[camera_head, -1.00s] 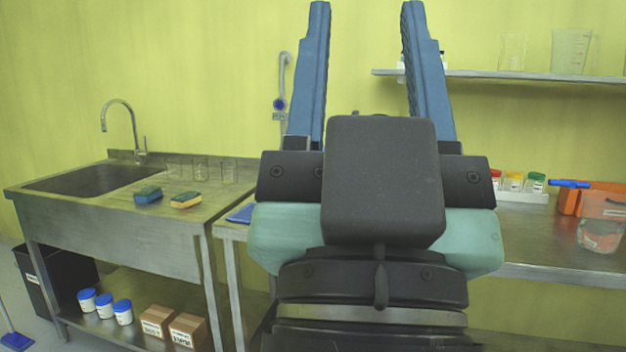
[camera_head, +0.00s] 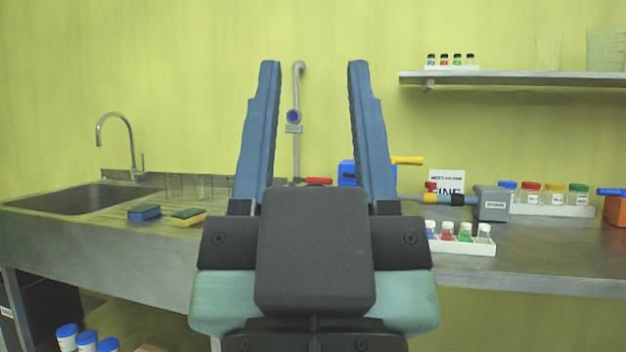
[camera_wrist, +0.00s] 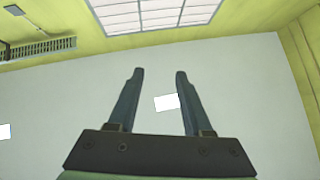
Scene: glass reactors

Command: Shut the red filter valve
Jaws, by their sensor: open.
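A red handle (camera_head: 317,181) shows low between my gripper's fingers in the head view, on the bench near the wall and beside a grey pipe. It looks like the red valve, but its body is hidden behind my gripper. My gripper (camera_head: 313,66) is open and empty, fingers pointing up, in front of the bench and nearer the camera than the handle. The wrist view shows the open gripper (camera_wrist: 158,74) against a pale surface and a ceiling light, with no valve in sight.
A blue block (camera_head: 347,173) and a yellow handle (camera_head: 407,160) stand right of the red handle. A grey box (camera_head: 491,204), a front vial rack (camera_head: 462,246) and a jar rack (camera_head: 548,210) are farther right. Sponges (camera_head: 188,217) and a sink (camera_head: 85,199) are left. A shelf (camera_head: 520,79) hangs above.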

